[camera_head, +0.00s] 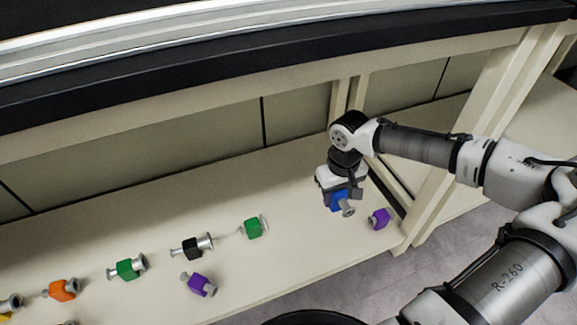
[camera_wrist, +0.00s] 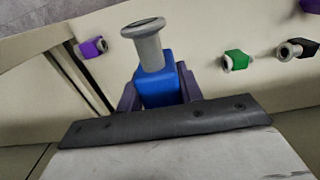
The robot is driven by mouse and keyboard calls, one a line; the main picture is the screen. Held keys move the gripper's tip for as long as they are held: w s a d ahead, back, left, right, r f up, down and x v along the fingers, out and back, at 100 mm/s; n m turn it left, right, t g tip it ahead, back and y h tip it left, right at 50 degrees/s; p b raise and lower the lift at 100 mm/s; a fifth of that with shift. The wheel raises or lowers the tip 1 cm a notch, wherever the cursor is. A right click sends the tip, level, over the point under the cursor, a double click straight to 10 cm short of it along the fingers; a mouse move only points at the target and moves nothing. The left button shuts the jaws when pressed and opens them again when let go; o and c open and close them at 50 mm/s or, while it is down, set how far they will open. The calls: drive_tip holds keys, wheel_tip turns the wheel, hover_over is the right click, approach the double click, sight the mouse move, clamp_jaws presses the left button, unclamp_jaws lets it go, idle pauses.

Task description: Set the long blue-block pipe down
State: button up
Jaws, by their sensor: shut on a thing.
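The blue-block pipe (camera_head: 339,202) has a blue block with a grey flanged pipe end. My gripper (camera_head: 341,193) is shut on its blue block, near the right end of the cream shelf (camera_head: 300,262). In the wrist view the blue block (camera_wrist: 157,86) sits between my two gripper fingers (camera_wrist: 157,92), with the grey pipe end pointing away from the gripper. The other end of the pipe is hidden by the gripper. I cannot tell whether the pipe touches the shelf.
A purple-block piece (camera_head: 379,218) lies just right of the held pipe, near the shelf's right end. To the left lie a green-block piece (camera_head: 253,228), a black one (camera_head: 191,249), another purple one (camera_head: 199,284) and several more. Frame posts (camera_head: 437,150) stand at the right.

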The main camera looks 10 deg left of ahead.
wheel_tip(320, 180, down, 20)
drive_tip(key=b, duration=0.9)
drive_tip(key=shift+b, duration=0.3)
drive_tip(key=o, duration=1.2)
drive_tip(key=shift+f, duration=0.1)
wheel_tip(320, 180, up, 12)
drive_tip(key=p, duration=0.6)
